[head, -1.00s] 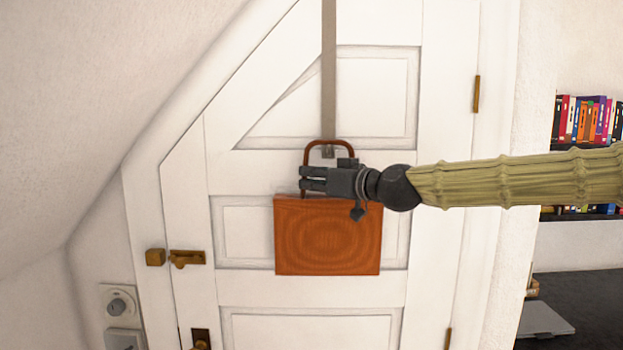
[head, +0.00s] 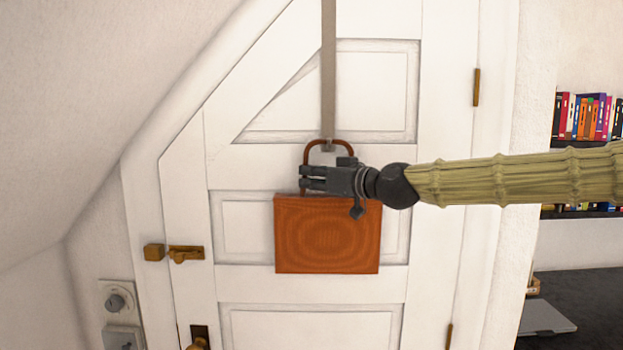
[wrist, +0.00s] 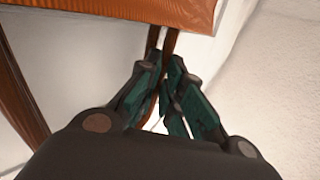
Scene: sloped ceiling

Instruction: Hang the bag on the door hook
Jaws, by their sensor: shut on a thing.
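The orange bag (head: 327,238) hangs upright in front of the white door (head: 440,150), its brown looped handle (head: 328,143) rising above it. My gripper (head: 302,179) comes in from the right and is shut on the handle's left side, just above the bag body. The wrist view shows the fingers (wrist: 166,95) closed around the brown strap, with the bag's orange edge (wrist: 120,10) at the top. The door hook (head: 328,145) is the lower end of a long grey strip running down the door. The handle's top overlaps it; whether the handle sits on it I cannot tell.
A brass latch (head: 185,253) and a door handle (head: 198,343) are on the door's left side. The sloped ceiling (head: 90,110) closes in at the left. Bookshelves (head: 588,120) and a dark surface (head: 590,300) are at the right.

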